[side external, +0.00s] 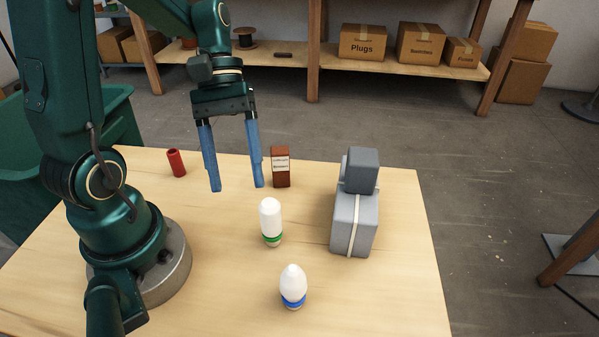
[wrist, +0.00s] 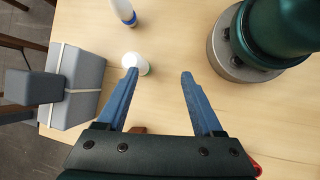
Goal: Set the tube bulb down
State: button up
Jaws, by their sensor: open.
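The tube bulb (side external: 271,220), white with a rounded top and a green band near its base, stands upright on the wooden table (side external: 390,290). It also shows in the wrist view (wrist: 134,61), just beyond the left fingertip. My gripper (side external: 237,188) is open, with its blue fingers pointing down and nothing between them. It is in the air, apart from the bulb, up and to the left of it in the side view. In the wrist view the gap between the fingertips (wrist: 160,72) shows bare table.
A pointed white bulb with a blue band (side external: 293,287) stands nearer the camera. A grey block with a pale strap (side external: 354,223) is to the right. A labelled brown box (side external: 281,168) and a red cylinder (side external: 176,163) stand at the back. The table's front right is clear.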

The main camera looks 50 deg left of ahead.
jog(key=r+m+t+y, duration=0.1)
jog(key=m+t+y, duration=0.1)
jog(key=m, duration=0.1)
jog(key=s+d+r+m+t+y, duration=0.1)
jog(key=r+m+t+y, duration=0.1)
jog(key=m+t, duration=0.1)
jog(key=r+m+t+y, duration=0.1)
jog(key=r+m+t, duration=0.1)
jog(key=m, duration=0.1)
jog(key=shift+s+d+y, duration=0.15)
jog(key=shift+d+y, duration=0.15)
jog(key=shift+y, duration=0.1)
jog(key=shift+o, duration=0.5)
jog(key=shift+d+r+m+t, duration=0.1)
jog(key=shift+r+m+t, duration=0.2)
jog(key=shift+t, duration=0.3)
notch_tip(320, 180, up, 5)
jog(key=m+g, duration=0.4)
jog(key=g, duration=0.2)
send_over(272, 226)
jog(key=a, duration=0.1)
jog(key=shift+m, duration=0.3)
jog(key=f, duration=1.9)
jog(key=shift+w+a+f, duration=0.2)
jog(key=shift+w+f, duration=0.05)
jog(key=shift+w, duration=0.1)
